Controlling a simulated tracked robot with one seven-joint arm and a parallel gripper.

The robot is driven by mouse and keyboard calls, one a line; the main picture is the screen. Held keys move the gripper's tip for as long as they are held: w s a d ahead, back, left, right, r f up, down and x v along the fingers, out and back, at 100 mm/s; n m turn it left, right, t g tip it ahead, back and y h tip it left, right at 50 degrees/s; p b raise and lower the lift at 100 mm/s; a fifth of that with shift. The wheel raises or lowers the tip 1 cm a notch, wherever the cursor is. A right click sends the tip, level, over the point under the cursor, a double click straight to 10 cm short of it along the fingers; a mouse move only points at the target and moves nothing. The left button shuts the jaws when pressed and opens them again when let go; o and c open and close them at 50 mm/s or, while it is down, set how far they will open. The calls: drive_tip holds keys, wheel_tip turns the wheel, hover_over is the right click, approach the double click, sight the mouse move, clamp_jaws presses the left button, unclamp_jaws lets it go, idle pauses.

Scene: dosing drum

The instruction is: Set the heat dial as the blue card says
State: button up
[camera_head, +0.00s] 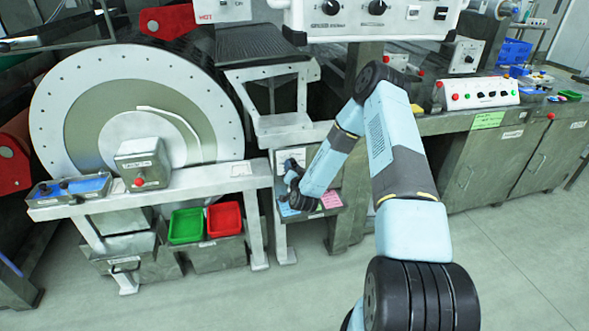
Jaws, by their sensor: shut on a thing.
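My arm reaches down and left to a small white panel (291,157) on the grey stand in the middle. My gripper (292,180) is small and dark in front of this panel. It is shut on what appears to be the panel's dial, but my wrist and fingers hide the dial and its pointer. A blue card (287,210) lies on the ledge just below my gripper, partly covered by my wrist. Its writing is too small to read. A pink card (331,200) lies to its right.
A large white drum disc (75,90) stands at the left. In front is a bench with a button box (142,164) and a blue tray (85,187). Green (186,225) and red (224,218) bins sit below. A control panel (482,94) and green card (488,120) are right.

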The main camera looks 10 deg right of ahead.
drive_tip(key=shift+d, duration=0.2)
drive_tip(key=o, duration=0.8)
drive_tip(key=shift+c, duration=0.2)
drive_tip(key=o, duration=0.3)
drive_tip(key=shift+a, duration=0.1)
drive_tip(key=s, duration=1.3)
drive_tip(key=shift+s+a+r, duration=0.25)
drive_tip(key=shift+s+a, duration=0.1)
drive_tip(key=shift+s, duration=0.05)
